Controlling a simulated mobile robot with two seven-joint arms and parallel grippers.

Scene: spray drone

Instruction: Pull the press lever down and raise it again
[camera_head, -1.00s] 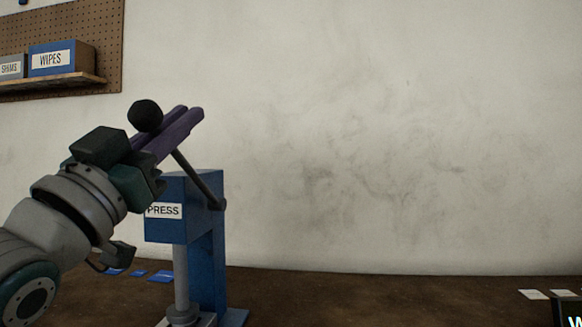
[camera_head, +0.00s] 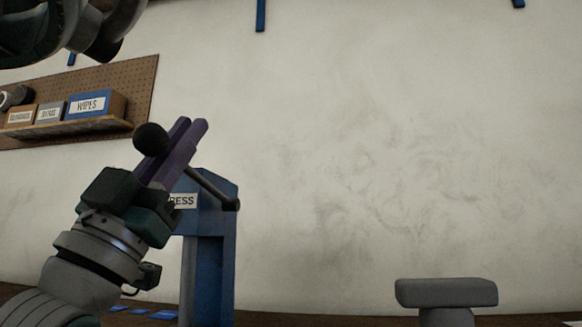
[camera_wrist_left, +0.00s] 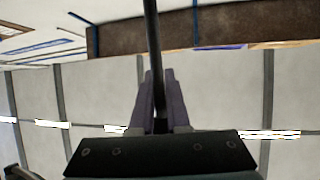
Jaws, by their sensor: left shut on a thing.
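The blue press (camera_head: 208,265) stands left of centre in the head view, its white label partly covered by my left arm. Its lever (camera_head: 212,187) is a dark rod that slopes up and left from a pivot at the press's right side to a round black knob (camera_head: 151,139). My left gripper (camera_head: 190,126), with purple fingers, is shut on the lever near the knob. In the left wrist view the lever rod (camera_wrist_left: 152,40) runs between the two fingers (camera_wrist_left: 159,90). The press's ram is hidden behind my arm. My right gripper is not in view.
A pegboard shelf (camera_head: 75,129) with labelled boxes, one a blue WIPES box (camera_head: 96,104), is on the wall at left. Flat blue pieces (camera_head: 160,314) lie by the press. The wall right of the press is bare.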

